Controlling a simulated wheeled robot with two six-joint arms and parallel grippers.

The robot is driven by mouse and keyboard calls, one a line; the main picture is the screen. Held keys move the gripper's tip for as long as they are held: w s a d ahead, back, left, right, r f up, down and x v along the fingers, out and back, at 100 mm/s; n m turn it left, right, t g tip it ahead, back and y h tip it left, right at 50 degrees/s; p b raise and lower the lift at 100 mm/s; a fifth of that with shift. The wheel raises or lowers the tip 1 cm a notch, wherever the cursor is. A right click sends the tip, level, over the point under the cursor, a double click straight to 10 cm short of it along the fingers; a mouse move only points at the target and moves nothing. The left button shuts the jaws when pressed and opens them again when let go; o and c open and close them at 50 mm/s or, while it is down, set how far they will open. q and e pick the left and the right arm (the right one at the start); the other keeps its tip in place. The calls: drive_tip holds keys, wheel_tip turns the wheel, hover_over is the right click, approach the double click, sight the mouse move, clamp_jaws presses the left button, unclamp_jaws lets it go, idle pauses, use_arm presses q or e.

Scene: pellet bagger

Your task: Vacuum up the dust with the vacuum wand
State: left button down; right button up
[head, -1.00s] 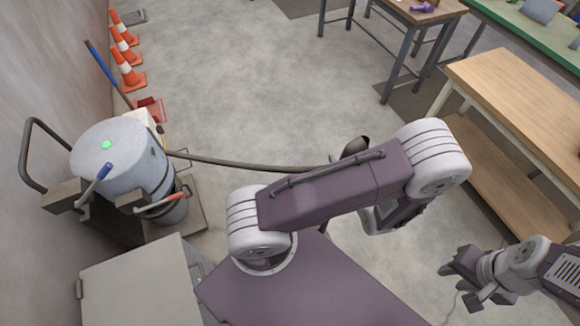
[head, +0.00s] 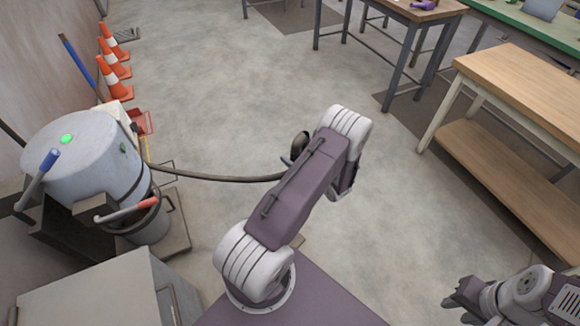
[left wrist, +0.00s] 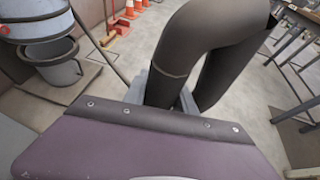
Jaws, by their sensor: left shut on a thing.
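The vacuum wand (left wrist: 192,45) is a thick dark bent tube that fills the upper middle of the left wrist view. My left gripper (left wrist: 167,98) is shut on it, its grey fingers on both sides of the tube. In the head view my arm hides this gripper, and only a dark end of the wand (head: 299,146) shows beyond the forearm. A dark hose (head: 215,179) runs from the grey drum vacuum (head: 90,160), which has a green light on top. My right gripper (head: 462,304) is open and empty at the lower right. I cannot make out any dust.
Orange cones (head: 115,78) and a blue-handled broom (head: 78,62) stand along the left wall. A grey cabinet (head: 90,295) is at lower left. A wooden workbench (head: 525,85) stands right, with a dark-legged table (head: 410,15) behind. The middle floor is clear.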

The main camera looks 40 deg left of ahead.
use_arm(q)
drive_tip(key=shift+f+b, duration=1.65)
drive_tip(key=shift+f, duration=0.65)
drive_tip(key=s+a+p, duration=0.1)
drive_tip(key=s+p, duration=0.1)
drive_tip(key=s, duration=1.4)
drive_tip(key=shift+r+p, duration=0.2)
drive_tip(key=shift+p, duration=0.1)
drive_tip(key=shift+a, duration=0.1)
